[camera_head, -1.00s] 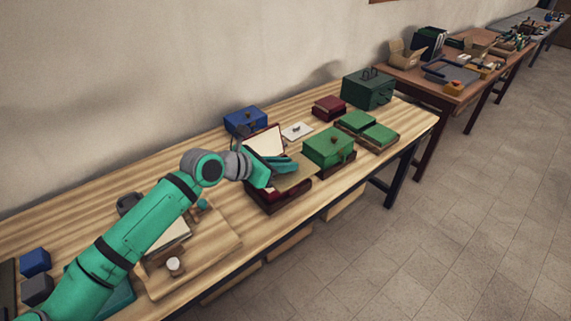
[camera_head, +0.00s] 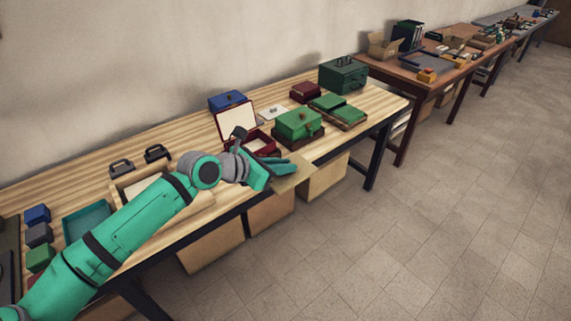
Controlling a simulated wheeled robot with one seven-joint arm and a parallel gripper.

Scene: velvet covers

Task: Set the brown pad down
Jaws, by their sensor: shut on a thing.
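The brown pad (camera_head: 293,177) is a flat tan sheet. My gripper (camera_head: 277,168) is shut on it. The pad is held roughly level at the front edge of the wooden table (camera_head: 178,226), and part of it shows past that edge. An open dark red box (camera_head: 259,146) with its pale-lined lid (camera_head: 236,117) raised is just behind my gripper. The gripper and arm hide part of the box's front. I cannot tell the pad's height over the table.
A green box (camera_head: 298,125) stands right of the red box. A blue box (camera_head: 228,100), a small dark red box (camera_head: 305,91) and a dark green case (camera_head: 343,75) are behind. Green pads (camera_head: 339,108) lie at right. Cardboard boxes (camera_head: 268,212) stand below the table.

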